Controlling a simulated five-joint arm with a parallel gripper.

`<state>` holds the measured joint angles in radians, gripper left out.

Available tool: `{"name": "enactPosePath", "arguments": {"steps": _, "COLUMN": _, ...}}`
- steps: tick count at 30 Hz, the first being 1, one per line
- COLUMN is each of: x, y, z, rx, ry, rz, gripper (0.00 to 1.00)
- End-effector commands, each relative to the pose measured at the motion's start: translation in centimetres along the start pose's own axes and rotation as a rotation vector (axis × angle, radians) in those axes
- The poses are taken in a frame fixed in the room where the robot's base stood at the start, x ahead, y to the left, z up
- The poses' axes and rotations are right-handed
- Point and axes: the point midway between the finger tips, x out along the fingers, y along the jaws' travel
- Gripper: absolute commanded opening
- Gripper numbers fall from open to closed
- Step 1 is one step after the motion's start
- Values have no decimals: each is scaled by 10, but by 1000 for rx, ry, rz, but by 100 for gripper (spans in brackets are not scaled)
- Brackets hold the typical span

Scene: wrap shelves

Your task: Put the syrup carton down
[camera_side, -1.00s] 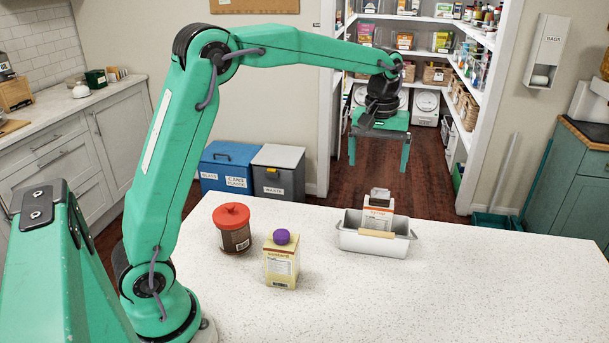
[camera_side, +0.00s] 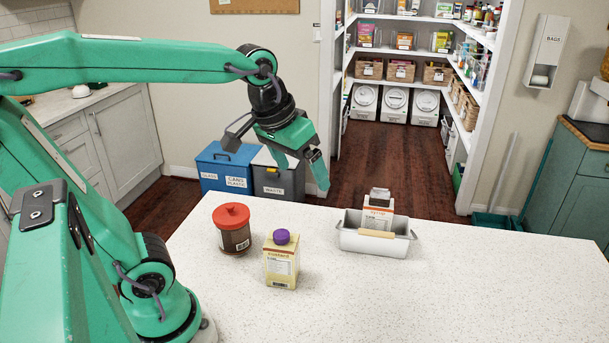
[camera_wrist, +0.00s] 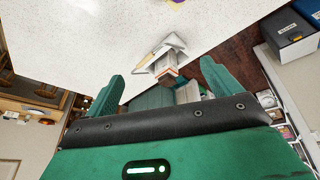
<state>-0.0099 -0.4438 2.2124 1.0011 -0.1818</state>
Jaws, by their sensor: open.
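The syrup carton (camera_side: 377,211), white with an orange label band, stands in a small white metal caddy (camera_side: 370,243) on the counter. The caddy's front hides its lower part. In the wrist view the carton (camera_wrist: 167,73) and the caddy (camera_wrist: 145,62) show beyond my fingers. My gripper (camera_side: 304,180) is open and empty, in the air to the left of the caddy and well above the counter. Its two fingers (camera_wrist: 163,87) are spread wide in the wrist view.
A custard carton (camera_side: 281,262) with a purple cap and a brown jar (camera_side: 233,231) with a red lid stand on the left of the white speckled counter (camera_side: 470,290). The counter's right and front areas are clear. Bins (camera_side: 278,174) stand on the floor behind.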

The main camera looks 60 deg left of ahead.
Motion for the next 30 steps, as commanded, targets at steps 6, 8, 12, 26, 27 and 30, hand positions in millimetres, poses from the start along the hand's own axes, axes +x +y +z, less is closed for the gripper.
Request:
{"name": "enactPosePath", "arguments": {"steps": 6, "x": 0, "y": -7, "z": 45, "rx": 109, "ry": 70, "rz": 12, "gripper": 90}}
{"name": "enactPosePath", "arguments": {"steps": 8, "x": 2, "y": -8, "z": 54, "rx": 133, "ry": 86, "rz": 13, "gripper": 90}}
{"name": "enactPosePath", "arguments": {"steps": 12, "x": 5, "y": -10, "z": 69, "rx": 173, "ry": 109, "rz": 15, "gripper": 90}}
{"name": "enactPosePath", "arguments": {"steps": 26, "x": 8, "y": -12, "z": 76, "rx": 192, "ry": 119, "rz": 15, "gripper": 90}}
{"name": "enactPosePath", "arguments": {"steps": 27, "x": 8, "y": -12, "z": 76, "rx": 192, "ry": 119, "rz": 15, "gripper": 90}}
{"name": "enactPosePath", "arguments": {"steps": 30, "x": 8, "y": -12, "z": 76, "rx": 191, "ry": 119, "rz": 15, "gripper": 90}}
